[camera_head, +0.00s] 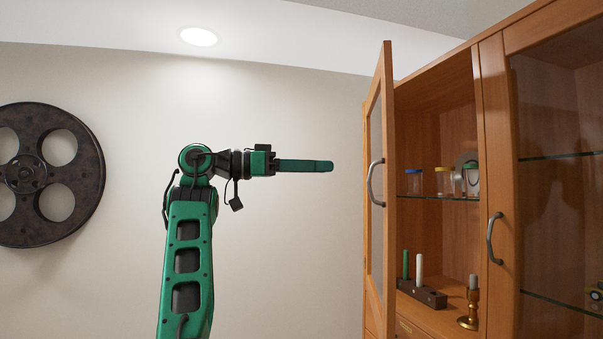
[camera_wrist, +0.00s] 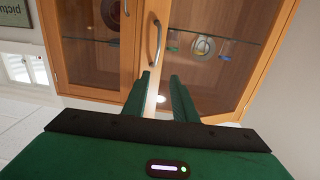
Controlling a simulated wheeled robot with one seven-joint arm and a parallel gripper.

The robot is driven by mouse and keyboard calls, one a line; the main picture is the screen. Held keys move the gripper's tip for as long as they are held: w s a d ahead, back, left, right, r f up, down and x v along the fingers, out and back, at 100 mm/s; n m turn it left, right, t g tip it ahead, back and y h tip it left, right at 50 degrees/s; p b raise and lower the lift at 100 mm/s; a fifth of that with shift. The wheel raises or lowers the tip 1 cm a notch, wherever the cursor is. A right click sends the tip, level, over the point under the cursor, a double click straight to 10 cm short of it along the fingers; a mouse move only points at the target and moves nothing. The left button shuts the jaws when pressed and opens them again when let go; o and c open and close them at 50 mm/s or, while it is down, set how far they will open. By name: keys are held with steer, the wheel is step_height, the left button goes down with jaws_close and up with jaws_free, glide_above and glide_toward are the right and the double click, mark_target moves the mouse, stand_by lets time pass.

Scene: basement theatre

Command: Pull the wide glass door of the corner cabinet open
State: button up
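The wooden corner cabinet (camera_head: 434,90) stands at the right of the head view. Its left glass door (camera_head: 386,100) is swung outward and stands ajar, with a curved grey handle (camera_head: 372,183) on its free edge. Its right glass door (camera_head: 498,150) looks closed, with a similar handle (camera_head: 490,238). I cannot tell which door is the wide one. My gripper (camera_head: 330,166) is left of the open door, apart from it. The wrist view is upside down. There, my gripper (camera_wrist: 161,77) has its fingers apart with nothing between them, and a door handle (camera_wrist: 155,42) shows beyond the tips.
Inside the cabinet, jars (camera_head: 443,181) stand on a glass shelf. Below are a dark candle block (camera_head: 425,293) with two candles and a brass candlestick (camera_head: 468,312). A dark film reel (camera_head: 75,205) is on the left wall. The space between my gripper and the open door is clear.

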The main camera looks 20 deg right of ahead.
steer(key=shift+w+a, duration=0.2)
steer(key=shift+a, duration=0.45)
steer(key=shift+w+a, duration=0.15)
steer(key=shift+a, duration=0.45)
steer(key=shift+c, duration=0.5)
